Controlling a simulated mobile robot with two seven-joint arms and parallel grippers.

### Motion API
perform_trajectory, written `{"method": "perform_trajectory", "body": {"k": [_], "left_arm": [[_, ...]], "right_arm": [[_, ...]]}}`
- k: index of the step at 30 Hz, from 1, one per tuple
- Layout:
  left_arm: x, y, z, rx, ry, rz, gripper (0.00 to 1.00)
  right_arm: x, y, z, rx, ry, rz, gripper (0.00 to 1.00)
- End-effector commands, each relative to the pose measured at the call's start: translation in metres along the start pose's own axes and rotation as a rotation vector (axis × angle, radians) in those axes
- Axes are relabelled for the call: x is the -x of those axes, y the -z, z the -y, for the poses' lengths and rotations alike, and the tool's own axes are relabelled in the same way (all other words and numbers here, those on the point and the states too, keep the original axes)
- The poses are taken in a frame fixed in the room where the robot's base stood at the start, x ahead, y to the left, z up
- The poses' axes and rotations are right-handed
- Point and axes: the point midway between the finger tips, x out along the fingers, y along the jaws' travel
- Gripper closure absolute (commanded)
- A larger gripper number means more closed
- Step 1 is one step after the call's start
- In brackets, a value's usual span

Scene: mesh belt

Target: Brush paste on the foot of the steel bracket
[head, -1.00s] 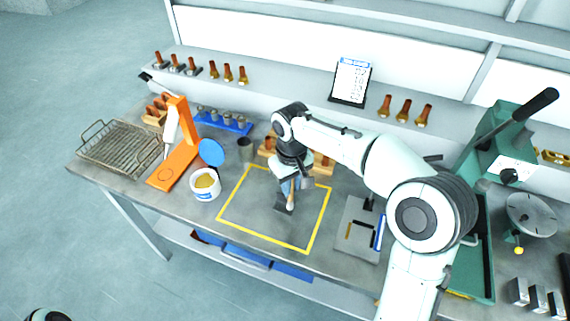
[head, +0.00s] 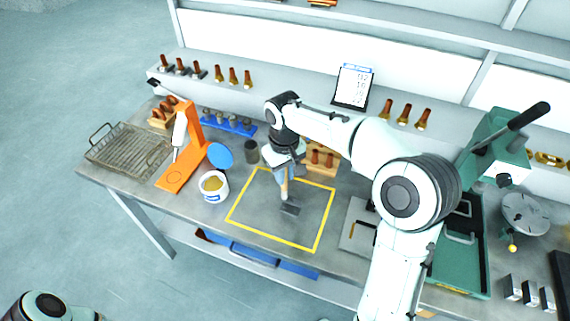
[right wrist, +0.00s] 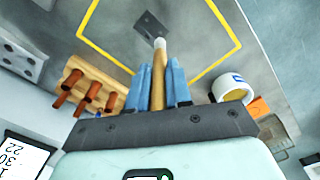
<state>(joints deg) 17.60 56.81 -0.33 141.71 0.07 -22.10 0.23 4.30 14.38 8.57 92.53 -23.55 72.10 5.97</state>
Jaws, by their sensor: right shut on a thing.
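The steel bracket (head: 290,208) shows as a small dark grey plate inside the yellow square on the bench; it also shows in the right wrist view (right wrist: 147,24). My right gripper (head: 284,172) is shut on a wooden-handled brush (right wrist: 158,75), between its blue fingers. The brush points down towards the bracket, its tip overlapping the plate's near edge in the right wrist view. I cannot tell whether they touch. The white paste tub (head: 213,196) stands open left of the square, with yellowish paste inside. My left gripper is out of view; only part of my left arm shows.
An orange stand (head: 183,170) and a wire basket (head: 128,150) are to the left. A blue lid (head: 220,155) leans by the tub. A wooden rack (head: 322,158) stands behind the square. A green press (head: 490,150) is at the right. The square's front is clear.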

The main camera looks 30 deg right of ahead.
Motion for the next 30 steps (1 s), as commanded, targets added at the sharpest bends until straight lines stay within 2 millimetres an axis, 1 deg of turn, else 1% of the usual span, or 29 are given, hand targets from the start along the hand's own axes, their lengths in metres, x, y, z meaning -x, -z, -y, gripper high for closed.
{"method": "perform_trajectory", "body": {"k": [1, 3, 9, 30], "left_arm": [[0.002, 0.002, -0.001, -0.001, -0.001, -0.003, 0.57], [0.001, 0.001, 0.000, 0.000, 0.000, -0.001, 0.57], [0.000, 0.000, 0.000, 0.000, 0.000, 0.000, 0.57], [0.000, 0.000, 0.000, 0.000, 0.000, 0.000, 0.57]], "right_arm": [[0.007, 0.000, 0.000, 0.000, -0.001, -0.004, 1.00], [0.013, -0.004, 0.000, -0.001, -0.001, -0.004, 1.00], [0.024, -0.009, 0.002, -0.001, 0.001, -0.001, 1.00], [0.025, -0.010, 0.001, -0.001, 0.000, 0.000, 1.00]]}}
